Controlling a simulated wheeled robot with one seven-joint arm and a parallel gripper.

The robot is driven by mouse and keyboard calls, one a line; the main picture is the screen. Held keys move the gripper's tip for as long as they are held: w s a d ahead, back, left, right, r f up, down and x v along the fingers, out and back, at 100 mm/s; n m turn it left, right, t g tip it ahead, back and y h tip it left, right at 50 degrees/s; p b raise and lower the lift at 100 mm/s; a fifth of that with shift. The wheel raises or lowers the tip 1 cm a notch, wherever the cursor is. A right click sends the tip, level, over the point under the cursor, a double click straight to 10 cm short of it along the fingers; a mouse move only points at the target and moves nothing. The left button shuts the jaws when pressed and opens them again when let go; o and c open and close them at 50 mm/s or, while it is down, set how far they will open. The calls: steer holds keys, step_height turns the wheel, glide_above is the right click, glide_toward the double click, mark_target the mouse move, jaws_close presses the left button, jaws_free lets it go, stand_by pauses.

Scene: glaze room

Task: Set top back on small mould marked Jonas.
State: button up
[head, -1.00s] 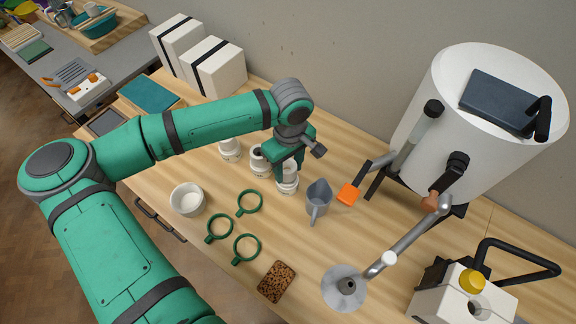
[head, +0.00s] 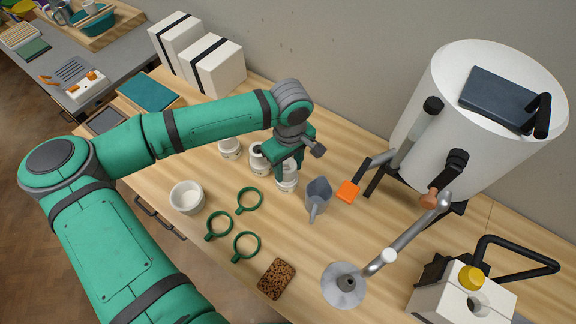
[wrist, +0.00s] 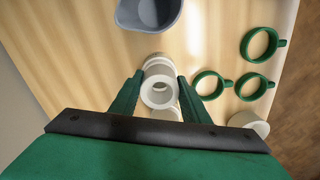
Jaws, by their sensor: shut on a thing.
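My gripper (head: 288,166) is at the rightmost of several small white moulds in the head view. In the wrist view my gripper (wrist: 160,78) has a finger on each side of a white round top with a hole in its middle (wrist: 147,94), and is shut on it. A white mould body (wrist: 156,60) shows just beyond the top; it also shows under the fingers in the head view (head: 287,186). Whether the top touches the body I cannot tell. Two other small moulds (head: 230,148) (head: 257,163) stand to the left. No name is readable.
A grey jug (head: 318,197) stands close to the right. Green rings (head: 249,200), a white bowl (head: 186,198) and a brown speckled tile (head: 276,279) lie nearer the front. A large white tank (head: 470,110) with a pipe and funnel is at right. Bare wood lies between.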

steer(key=shift+f, duration=0.5)
stand_by(1.1)
stand_by(0.3)
steer(key=o, duration=1.7)
steer(key=shift+o, duration=0.2)
step_height(320, 180, up, 8)
stand_by(0.5)
